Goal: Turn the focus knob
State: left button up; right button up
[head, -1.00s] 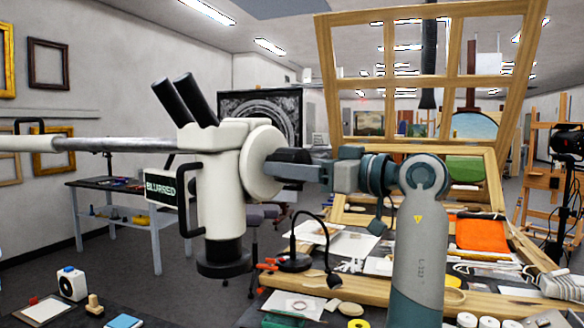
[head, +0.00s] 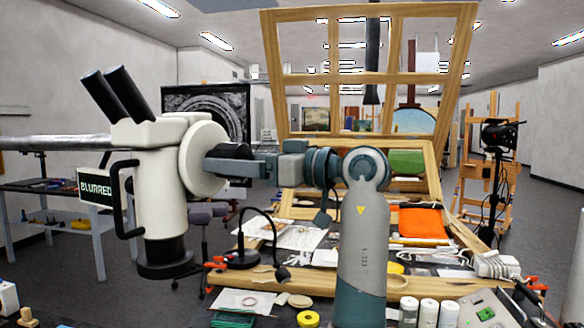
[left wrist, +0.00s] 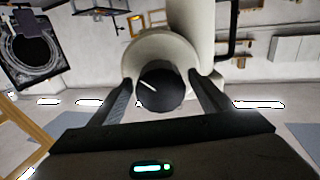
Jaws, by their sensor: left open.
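A white microscope (head: 160,190) with black eyepieces hangs from a grey horizontal arm at the left of the head view. A small display reading "BLURRED" (head: 94,187) is at its left side. The black focus knob (head: 232,151) sticks out from its round white housing; in the left wrist view the knob (left wrist: 160,92) shows a white pointer line tilted to the upper left. My left gripper (head: 212,166) is open, with one finger on each side of the knob. In the left wrist view narrow gaps show beside the knob, so contact is not clear. My right gripper is not in view.
Below stands a cluttered workbench with a black desk lamp (head: 243,256), an orange cloth (head: 421,222) and several small jars. A large wooden frame (head: 447,80) rises behind my arm. A side table (head: 55,212) stands at the left.

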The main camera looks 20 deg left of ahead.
pick_arm(q)
jog(key=d+b, duration=0.3)
jog(key=d, duration=1.3)
jog(key=shift+d, duration=0.35)
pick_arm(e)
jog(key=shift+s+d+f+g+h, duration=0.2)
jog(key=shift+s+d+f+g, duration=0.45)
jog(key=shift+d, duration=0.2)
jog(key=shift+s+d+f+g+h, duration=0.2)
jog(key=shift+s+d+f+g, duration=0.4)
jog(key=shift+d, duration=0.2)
pick_arm(q)
jog(key=shift+f, duration=0.1)
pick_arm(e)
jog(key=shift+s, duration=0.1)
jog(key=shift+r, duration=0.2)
